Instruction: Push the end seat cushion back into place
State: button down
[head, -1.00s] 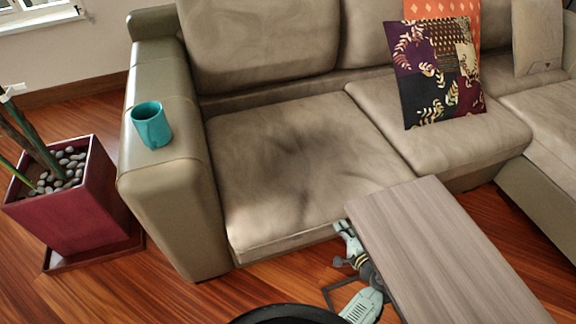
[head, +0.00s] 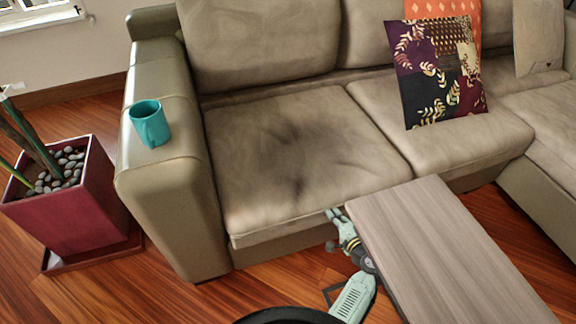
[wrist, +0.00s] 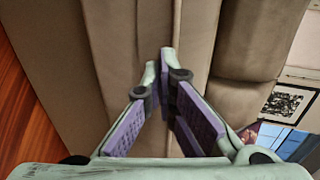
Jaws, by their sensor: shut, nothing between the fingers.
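The end seat cushion (head: 290,150) is a taupe block with dark smudges, at the left end of the sofa beside the armrest.
A wood-topped coffee table (head: 450,250) stands close to the right of my arm. A teal mug (head: 149,123) sits on the armrest (head: 160,185). A red planter (head: 65,205) stands at the left. A patterned pillow (head: 437,72) leans on the sofa. Floor before the armrest is clear.

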jog(key=s+d, duration=0.2)
jog(key=s, duration=0.3)
jog(key=shift+s+d+p, duration=0.15)
jog(key=shift+s+p, duration=0.15)
jog(key=shift+p, duration=0.05)
